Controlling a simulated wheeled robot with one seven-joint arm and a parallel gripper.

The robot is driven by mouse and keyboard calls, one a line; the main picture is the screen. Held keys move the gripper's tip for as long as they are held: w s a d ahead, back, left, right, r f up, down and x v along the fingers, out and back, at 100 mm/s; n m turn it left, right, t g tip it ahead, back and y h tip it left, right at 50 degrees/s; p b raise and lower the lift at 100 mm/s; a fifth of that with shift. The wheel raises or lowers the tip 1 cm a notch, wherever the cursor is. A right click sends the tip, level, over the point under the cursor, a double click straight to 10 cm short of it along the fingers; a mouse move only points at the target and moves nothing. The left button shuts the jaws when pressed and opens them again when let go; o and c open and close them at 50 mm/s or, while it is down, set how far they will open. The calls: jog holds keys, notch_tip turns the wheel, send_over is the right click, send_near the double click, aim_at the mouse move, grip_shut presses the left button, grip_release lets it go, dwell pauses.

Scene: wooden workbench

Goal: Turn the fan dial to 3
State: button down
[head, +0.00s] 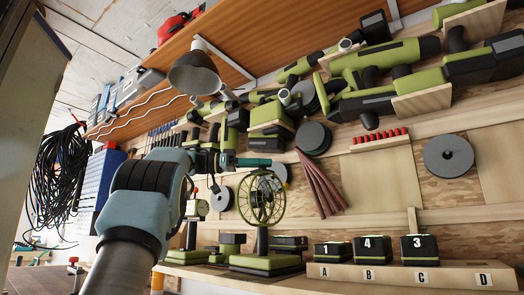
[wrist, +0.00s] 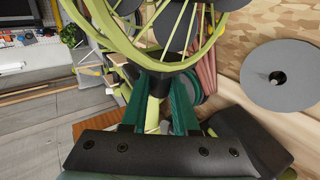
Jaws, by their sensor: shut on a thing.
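The green fan (head: 263,200) stands on the bench with its round spoked cage facing out, on a post and a green and black base (head: 266,262). My gripper (head: 262,162) reaches in from the left at the top of the cage. In the wrist view, the teal fingers of my gripper (wrist: 162,115) are shut around a part of the fan just below the cage rim (wrist: 160,62). A black piece and a yellow-green strip show between them. The dial and its numbers cannot be made out, so I cannot tell whether the held part is the dial.
Right of the fan, battery packs marked 1, 4 and 3 (head: 417,250) sit on a wooden holder lettered A to D (head: 440,276). Green power tools (head: 400,55) hang above. A lamp (head: 194,75) hangs above my arm. A grey disc (head: 448,155) is on the wall.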

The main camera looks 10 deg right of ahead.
jog(key=m+g+y+p, duration=0.1)
jog(key=g+p, duration=0.1)
jog(key=p, duration=0.1)
jog(key=m+g+y+p, duration=0.1)
jog(key=m+g+p, duration=0.1)
jog(key=g+p, duration=0.1)
jog(key=m+g+y+p, duration=0.1)
jog(key=m+g+p, duration=0.1)
jog(key=p, duration=0.1)
jog(key=shift+r+g, duration=0.25)
jog(key=shift+g, duration=0.05)
jog(key=shift+f+m+g+y+p, duration=0.3)
jog(key=shift+m+g+y+p, duration=0.35)
jog(key=shift+p, duration=0.5)
jog(key=c, duration=0.7)
grip_release()
jog(key=shift+d, duration=0.1)
